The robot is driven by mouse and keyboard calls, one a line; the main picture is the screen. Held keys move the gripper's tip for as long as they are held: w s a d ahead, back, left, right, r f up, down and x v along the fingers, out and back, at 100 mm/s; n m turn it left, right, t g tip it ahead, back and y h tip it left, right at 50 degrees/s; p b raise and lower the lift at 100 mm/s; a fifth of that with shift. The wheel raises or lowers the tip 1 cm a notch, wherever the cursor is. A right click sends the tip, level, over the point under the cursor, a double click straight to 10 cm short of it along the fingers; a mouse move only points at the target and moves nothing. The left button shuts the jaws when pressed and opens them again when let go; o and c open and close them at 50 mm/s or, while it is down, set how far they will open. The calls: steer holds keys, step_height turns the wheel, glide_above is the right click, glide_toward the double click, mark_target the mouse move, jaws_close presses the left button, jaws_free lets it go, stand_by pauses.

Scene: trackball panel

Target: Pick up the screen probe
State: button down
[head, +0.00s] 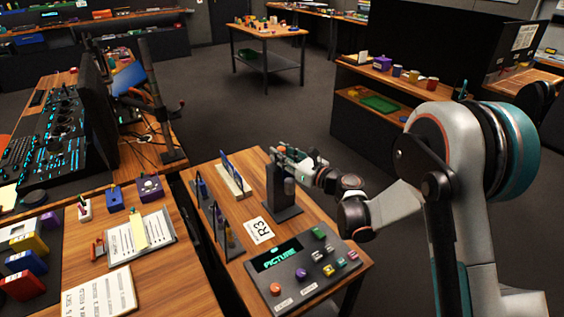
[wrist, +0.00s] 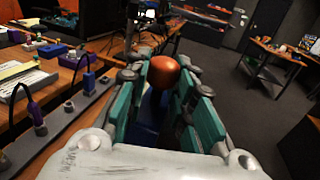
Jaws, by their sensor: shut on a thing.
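My gripper (head: 284,156) is at the top of a dark upright stand (head: 281,195) on the wooden table in the head view. In the wrist view its teal-padded fingers (wrist: 163,98) are closed in on a thing with an orange-copper ball (wrist: 163,72), which I take for the screen probe. Something blue shows between the fingers below the ball. The head view hides most of the held thing behind the gripper, and I cannot tell whether it is clear of the stand.
A control panel (head: 302,262) with a lit PICTURE display and an R3 card (head: 258,231) lie in front. A rail with purple pieces (head: 226,238) and a cream block with blue plates (head: 234,176) stand left. A desk with consoles is farther left. Open floor lies behind.

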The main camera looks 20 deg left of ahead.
step_height(320, 180, up, 20)
steer(key=p, duration=0.6)
steer(key=shift+f, duration=0.25)
steer(key=shift+d, duration=0.1)
